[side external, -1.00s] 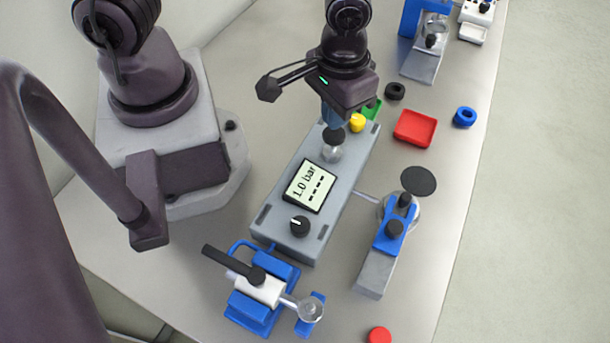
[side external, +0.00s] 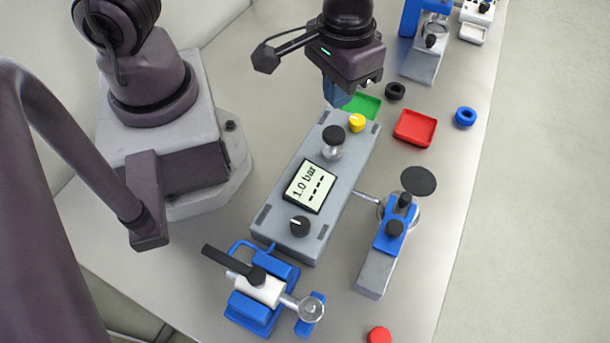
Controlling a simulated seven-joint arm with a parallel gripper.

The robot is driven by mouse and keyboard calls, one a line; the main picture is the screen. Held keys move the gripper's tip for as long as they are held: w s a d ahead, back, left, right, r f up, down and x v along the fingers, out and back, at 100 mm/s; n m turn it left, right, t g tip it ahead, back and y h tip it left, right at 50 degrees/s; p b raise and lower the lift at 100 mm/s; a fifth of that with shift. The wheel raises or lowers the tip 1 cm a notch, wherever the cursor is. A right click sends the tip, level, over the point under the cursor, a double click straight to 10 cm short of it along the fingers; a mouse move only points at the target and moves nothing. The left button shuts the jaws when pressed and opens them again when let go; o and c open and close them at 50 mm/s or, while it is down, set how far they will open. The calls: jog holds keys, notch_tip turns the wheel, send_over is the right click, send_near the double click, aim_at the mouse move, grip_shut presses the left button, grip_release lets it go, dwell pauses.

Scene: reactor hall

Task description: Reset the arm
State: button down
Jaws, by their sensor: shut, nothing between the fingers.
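My gripper (side external: 337,95) hangs above the far end of the grey control box, with its blue fingers partly hidden behind the box's end and in front of the green tray. It is shut and empty, and apart from the box's knobs. The grey control box (side external: 267,218) carries a display reading "1.0 bar" (side external: 310,187), a black-topped knob (side external: 333,137), a yellow knob (side external: 357,123) and a black dial (side external: 299,226).
A green tray (side external: 366,105), a red tray (side external: 415,127), a black ring (side external: 395,91) and a blue ring (side external: 465,116) lie on the table's far half. A blue clamp device (side external: 262,291) and a blue-grey fixture (side external: 376,271) flank the box's near end. A red disc (side external: 379,335) lies in front.

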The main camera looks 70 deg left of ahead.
jog(key=shift+r, duration=0.35)
jog(key=shift+s+a+m, duration=0.15)
jog(key=shift+s+m, duration=0.25)
jog(key=shift+m, duration=0.2)
jog(key=s+a+r+m+t, duration=0.1)
jog(key=a+r, duration=0.3)
jog(key=r, duration=0.4)
jog(key=s+a+r+t, duration=0.3)
jog(key=a+r+t, duration=0.1)
jog(key=r, duration=0.5)
jog(key=shift+s+a+r+m+t, duration=0.2)
jog(key=shift+a+m+t, duration=0.15)
jog(key=shift+a, duration=0.45)
